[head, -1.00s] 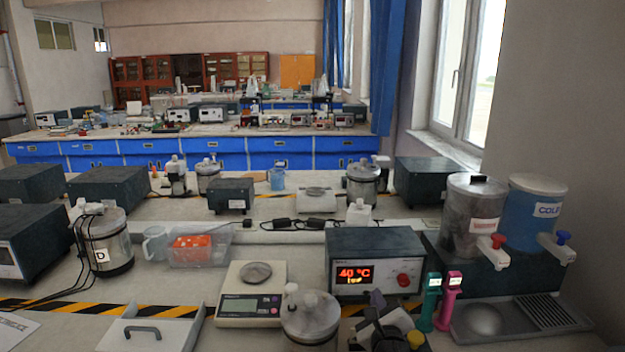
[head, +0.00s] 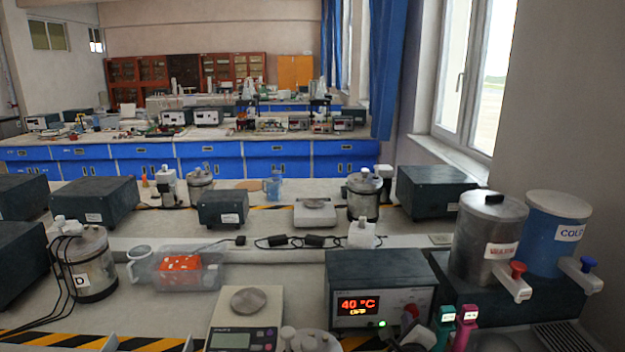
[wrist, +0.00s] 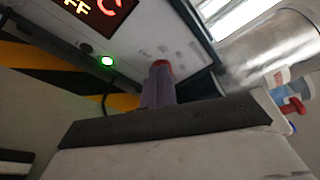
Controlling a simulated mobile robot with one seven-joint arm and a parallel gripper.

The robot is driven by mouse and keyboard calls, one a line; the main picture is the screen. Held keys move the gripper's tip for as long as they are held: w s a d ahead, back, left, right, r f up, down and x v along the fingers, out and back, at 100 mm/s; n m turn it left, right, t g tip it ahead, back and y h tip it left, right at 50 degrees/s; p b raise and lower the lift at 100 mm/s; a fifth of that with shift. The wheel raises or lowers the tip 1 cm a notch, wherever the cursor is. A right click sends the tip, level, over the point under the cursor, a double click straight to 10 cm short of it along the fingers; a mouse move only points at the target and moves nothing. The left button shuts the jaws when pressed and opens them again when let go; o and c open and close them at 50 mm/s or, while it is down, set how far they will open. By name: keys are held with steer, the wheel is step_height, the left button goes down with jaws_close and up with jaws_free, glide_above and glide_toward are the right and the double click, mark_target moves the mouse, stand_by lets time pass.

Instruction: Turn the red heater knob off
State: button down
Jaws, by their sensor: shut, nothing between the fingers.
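The dark heater box (head: 378,272) stands on the bench with a lit red display (head: 358,305) reading 40 °C and a smaller line below it. In the wrist view that line ends in "FF" and a green light (wrist: 107,61) glows beside the display. The red knob (head: 408,311) is on the right of the front panel; its red top (wrist: 160,66) shows in the wrist view behind my finger. My gripper (wrist: 158,88) is shut, with its tip at the knob, seemingly touching it. Most of the knob is hidden, so its angle is unclear.
A green pipette (head: 446,325) and a pink one (head: 466,325) stand close right of the knob. A balance (head: 240,318) is to the left. A steel dispenser (head: 487,240) and a blue one (head: 553,235) with taps stand at the right.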

steer(key=shift+x, duration=1.15)
steer(key=shift+a+r, duration=0.2)
steer(key=shift+a, duration=0.05)
steer(key=shift+d+f, duration=0.2)
steer(key=shift+d, duration=0.1)
steer(key=shift+f, duration=0.1)
steer(key=shift+a+p, duration=0.3)
steer(key=shift+p, duration=0.05)
steer(key=v, duration=0.4)
steer(key=d+v, duration=0.1)
steer(key=shift+s+f, duration=0.1)
steer(key=shift+s, duration=0.45)
